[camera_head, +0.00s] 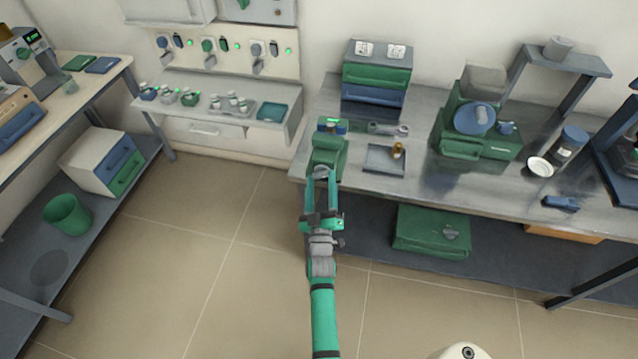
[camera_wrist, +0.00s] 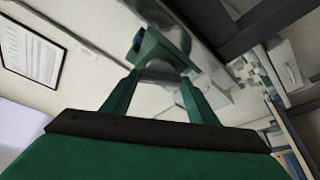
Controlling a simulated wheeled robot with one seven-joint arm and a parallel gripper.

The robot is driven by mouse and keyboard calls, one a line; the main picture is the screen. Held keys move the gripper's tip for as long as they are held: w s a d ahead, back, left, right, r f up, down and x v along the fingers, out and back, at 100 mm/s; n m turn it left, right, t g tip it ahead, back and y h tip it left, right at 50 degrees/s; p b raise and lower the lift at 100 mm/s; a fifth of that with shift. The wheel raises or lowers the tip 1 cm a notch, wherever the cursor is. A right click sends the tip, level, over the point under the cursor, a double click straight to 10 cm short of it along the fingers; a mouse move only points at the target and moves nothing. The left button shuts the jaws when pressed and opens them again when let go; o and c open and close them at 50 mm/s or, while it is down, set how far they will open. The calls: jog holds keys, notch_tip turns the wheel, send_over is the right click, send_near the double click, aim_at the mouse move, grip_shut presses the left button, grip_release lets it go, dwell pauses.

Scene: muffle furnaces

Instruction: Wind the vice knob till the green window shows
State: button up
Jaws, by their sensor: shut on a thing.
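The green vice (camera_head: 328,150) stands at the left front corner of the grey bench. Its top carries a small bright green patch (camera_head: 330,121) beside blue parts; whether this is the window I cannot tell. My gripper (camera_head: 321,174) reaches up to the vice's front and is shut on the grey knob (camera_head: 321,170), which is mostly hidden between the fingers. In the wrist view, my gripper's two green fingers (camera_wrist: 160,78) close in on the grey knob (camera_wrist: 163,75), with the green vice body (camera_wrist: 158,48) just beyond. No window shows in the wrist view.
Right of the vice on the bench lie a wrench (camera_head: 388,129) and a grey tray (camera_head: 378,160) with a small brass piece. A green and blue drawer box (camera_head: 376,75) stands behind. A green case (camera_head: 432,230) sits on the lower shelf. The floor left of my arm is clear.

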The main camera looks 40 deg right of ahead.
jog(key=o, duration=1)
jog(key=shift+o, duration=0.2)
jog(key=shift+a, duration=0.15)
jog(key=v, duration=1)
jog(key=shift+s, duration=0.4)
jog(key=shift+a+f, duration=0.1)
jog(key=shift+a, duration=0.05)
